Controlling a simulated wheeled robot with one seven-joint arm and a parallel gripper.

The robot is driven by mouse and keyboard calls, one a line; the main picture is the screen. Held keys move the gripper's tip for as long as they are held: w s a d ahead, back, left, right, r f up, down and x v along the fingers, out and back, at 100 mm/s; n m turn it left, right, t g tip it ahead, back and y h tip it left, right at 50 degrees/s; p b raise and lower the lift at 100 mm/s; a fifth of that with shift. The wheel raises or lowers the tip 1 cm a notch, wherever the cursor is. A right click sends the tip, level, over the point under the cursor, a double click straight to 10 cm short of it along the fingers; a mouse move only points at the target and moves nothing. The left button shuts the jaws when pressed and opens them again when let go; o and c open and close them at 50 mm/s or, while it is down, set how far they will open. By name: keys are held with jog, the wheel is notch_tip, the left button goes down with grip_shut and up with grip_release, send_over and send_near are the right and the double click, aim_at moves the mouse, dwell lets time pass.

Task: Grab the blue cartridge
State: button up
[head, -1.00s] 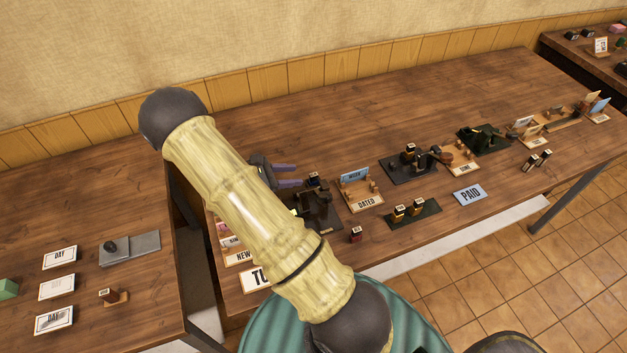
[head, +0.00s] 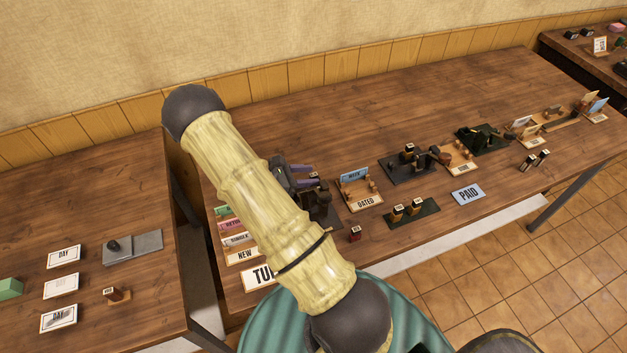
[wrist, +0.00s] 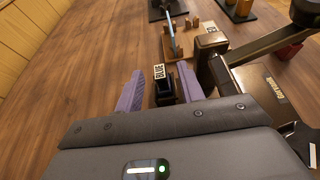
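The blue cartridge (wrist: 165,90) is a small dark block whose pale top label reads BLUE. In the wrist view it stands between the two purple fingers of my gripper (wrist: 160,70), with a visible space on each side. The fingers are apart, so my gripper is open. In the head view my gripper (head: 304,172) is above the black press (head: 326,212), and the cartridge's pale top (head: 314,175) shows right by the fingertips. My arm hides part of the press. How deep the cartridge sits between the fingers is hard to tell.
A black lever (wrist: 262,44) of the press lies close to the right of my gripper in the wrist view. A wooden DATED stand (head: 362,196) is just to the right in the head view, and a small dark red block (head: 355,233) is in front. The table behind is clear.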

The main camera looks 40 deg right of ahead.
grip_shut()
notch_tip(320, 180, up, 10)
jog(key=b, duration=0.1)
dwell(0.5)
dwell(0.4)
